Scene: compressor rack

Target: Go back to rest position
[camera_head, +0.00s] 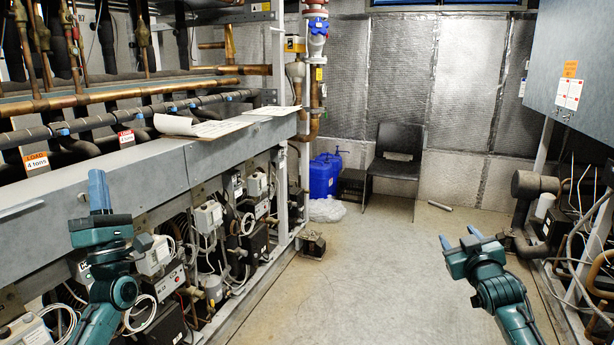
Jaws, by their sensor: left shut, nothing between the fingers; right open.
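My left gripper (99,190) is at the left, pointing up, with its blue fingers together and nothing between them. It appears in front of the grey beam of the compressor rack (150,178); I cannot tell the gap between them. My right gripper (459,240) is at the lower right, its blue fingers apart and empty. It is seen over the bare concrete floor, pointing up and to the left. Both arms are teal and come in from the bottom of the view.
Papers (205,127) lie on the rack's top. A dark chair (396,160) and blue canisters (323,177) stand at the back. Pipes and cables (590,230) line the right wall under a grey cabinet (577,65). The middle floor (365,270) is clear.

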